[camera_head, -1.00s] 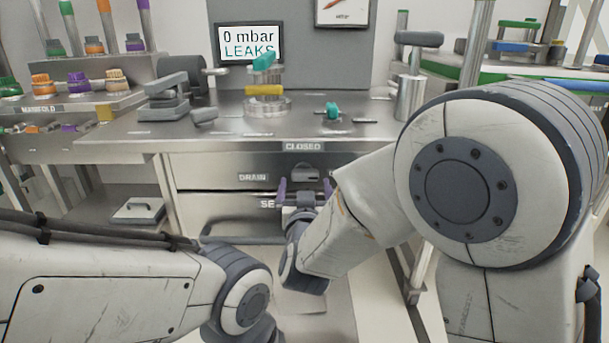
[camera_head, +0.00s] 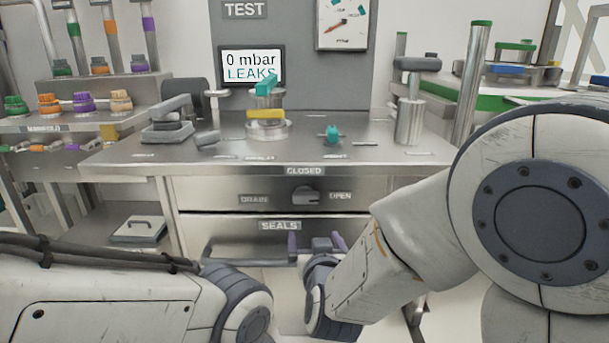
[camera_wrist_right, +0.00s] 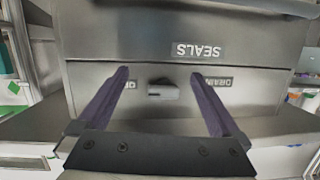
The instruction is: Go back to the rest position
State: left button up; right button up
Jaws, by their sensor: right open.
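My right gripper (camera_head: 316,243) is open and empty, its two purple fingers apart in front of the lower SEALS drawer (camera_head: 220,229) of the steel bench. In the right wrist view, the open gripper (camera_wrist_right: 160,100) has the drain knob (camera_wrist_right: 163,90) showing between its fingers, beyond them, and the SEALS drawer front (camera_wrist_right: 130,35) above. Nothing is between the fingers. My left arm enters from the left in the head view, but its gripper is out of the picture. My right arm comes in from the right.
The steel bench (camera_head: 370,150) carries a clamp (camera_head: 168,122), a fitting with a yellow ring (camera_head: 266,115), a small teal part (camera_head: 332,134) and a lever post (camera_head: 411,105). Coloured caps (camera_head: 83,102) stand on the left rack.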

jog(key=s+d+f+g+h, duration=0.1)
jog(key=s+d+f+g, duration=1.2)
jog(key=s+d, duration=0.35)
jog(key=s+a+r+n+g+p, duration=0.1)
jog(key=s+a+r+n, duration=0.3)
jog(key=s+a, duration=0.3)
jog(key=s+a+r+n+g+p, duration=0.1)
jog(key=s+a+r+n, duration=0.25)
jog(key=s+a, duration=0.3)
notch_tip(320, 180, up, 37)
jog(key=p, duration=3.6)
jog(key=shift+w+a+m+y+p, duration=0.2)
jog(key=shift+w+m+y+p, duration=0.1)
jog(key=shift+w+m+p, duration=0.1)
